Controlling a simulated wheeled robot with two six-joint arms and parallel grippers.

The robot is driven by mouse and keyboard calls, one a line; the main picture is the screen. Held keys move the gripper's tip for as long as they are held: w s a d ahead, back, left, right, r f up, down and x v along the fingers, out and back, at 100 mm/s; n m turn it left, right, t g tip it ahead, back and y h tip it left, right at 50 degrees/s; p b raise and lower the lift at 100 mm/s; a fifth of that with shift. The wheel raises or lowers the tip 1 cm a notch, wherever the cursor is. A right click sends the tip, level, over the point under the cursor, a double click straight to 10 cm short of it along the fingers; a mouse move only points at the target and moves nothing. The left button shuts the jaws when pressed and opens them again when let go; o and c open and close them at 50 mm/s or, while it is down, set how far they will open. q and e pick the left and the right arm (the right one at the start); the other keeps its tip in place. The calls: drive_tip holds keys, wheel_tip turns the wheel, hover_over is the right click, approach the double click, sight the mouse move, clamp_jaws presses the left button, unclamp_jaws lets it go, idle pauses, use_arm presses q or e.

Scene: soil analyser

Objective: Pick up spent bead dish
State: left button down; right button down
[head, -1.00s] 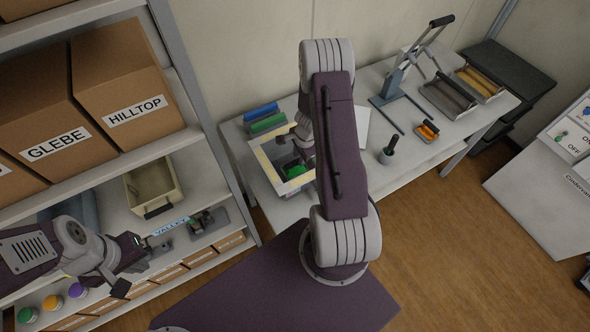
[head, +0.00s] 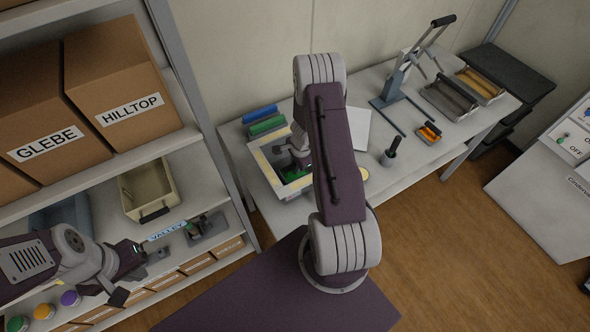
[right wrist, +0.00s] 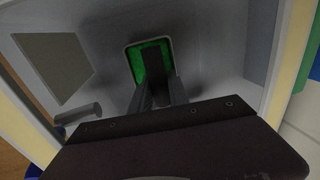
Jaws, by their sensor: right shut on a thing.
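The spent bead dish appears to be the dark square dish with a green inside (right wrist: 137,64) in the right wrist view. It sits on the grey floor of a pale box with a cream rim (head: 265,168). In the head view a bit of its green (head: 291,173) shows below my right gripper (head: 299,160). My right gripper (right wrist: 156,68) is inside the box, with its fingers shut on the dish; they hide part of it. My left gripper (head: 138,272) is open and empty by the shelf at lower left.
Blue and green rollers (head: 265,122) lie behind the box on the white bench. A dark-handled tool (head: 390,152), an orange item (head: 429,132) and a lever press (head: 397,85) stand to the right. The shelf holds boxes and a beige bin (head: 150,190).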

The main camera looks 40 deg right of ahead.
wheel_tip(320, 180, up, 10)
drive_tip(key=p, duration=0.8)
drive_tip(key=shift+r, duration=0.1)
